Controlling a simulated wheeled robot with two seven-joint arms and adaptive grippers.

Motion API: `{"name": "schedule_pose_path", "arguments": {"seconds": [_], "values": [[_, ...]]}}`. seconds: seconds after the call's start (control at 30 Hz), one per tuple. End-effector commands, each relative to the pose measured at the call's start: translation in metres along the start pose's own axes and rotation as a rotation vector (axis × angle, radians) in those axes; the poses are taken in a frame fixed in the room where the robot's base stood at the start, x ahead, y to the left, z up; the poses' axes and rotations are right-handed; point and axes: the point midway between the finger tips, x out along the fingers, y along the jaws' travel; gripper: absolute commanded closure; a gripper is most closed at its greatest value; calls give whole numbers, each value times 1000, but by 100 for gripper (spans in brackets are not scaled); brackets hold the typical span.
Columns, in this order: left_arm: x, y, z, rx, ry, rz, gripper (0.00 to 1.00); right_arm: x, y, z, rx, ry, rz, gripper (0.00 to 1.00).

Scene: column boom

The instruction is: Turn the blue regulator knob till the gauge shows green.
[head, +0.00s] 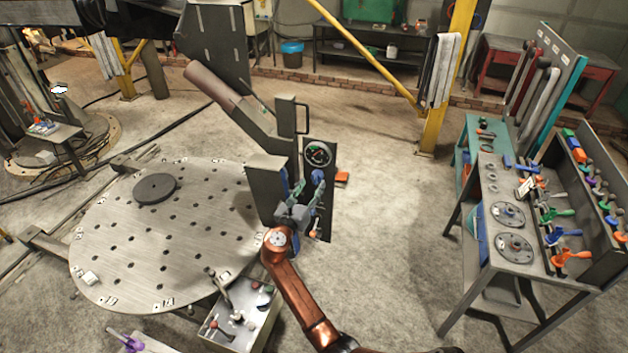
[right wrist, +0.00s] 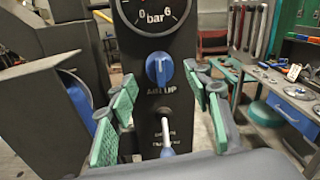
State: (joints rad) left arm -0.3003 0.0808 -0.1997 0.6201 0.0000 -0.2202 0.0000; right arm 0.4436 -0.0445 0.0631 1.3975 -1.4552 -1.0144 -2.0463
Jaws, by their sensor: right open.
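The blue regulator knob (right wrist: 159,70) sits on a dark upright panel, above a label, in the right wrist view. It also shows small in the head view (head: 318,175). The round gauge (head: 318,154) is just above it; its face is too small there to read the needle surely. In the right wrist view the gauge (right wrist: 155,14) is cut by the top edge, showing only "0 bar 6". My right gripper (head: 305,197) is open in front of the panel. Its green-padded fingers (right wrist: 160,88) stand apart either side of the knob's line, apparently not touching it. My left gripper is not in view.
A lever (right wrist: 167,135) stands below the knob between my fingers. A round perforated table (head: 110,230) is left of the panel. A grey control box (head: 240,312) stands nearby. A tool bench (head: 515,262) is at right, with clear floor (head: 395,215) between.

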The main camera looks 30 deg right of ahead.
Motion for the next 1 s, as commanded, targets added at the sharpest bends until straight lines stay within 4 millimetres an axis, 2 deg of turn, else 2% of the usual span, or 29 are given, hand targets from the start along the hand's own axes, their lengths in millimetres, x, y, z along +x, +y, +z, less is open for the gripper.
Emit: {"name": "schedule_pose_path", "arguments": {"seconds": [0.2,0.57,1.0], "values": [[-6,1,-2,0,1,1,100,24,0,1,1,-1,1,54],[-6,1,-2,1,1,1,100,29,1,0,2,0,2,55],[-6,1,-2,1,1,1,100,29,1,0,2,0,2,85]]}}
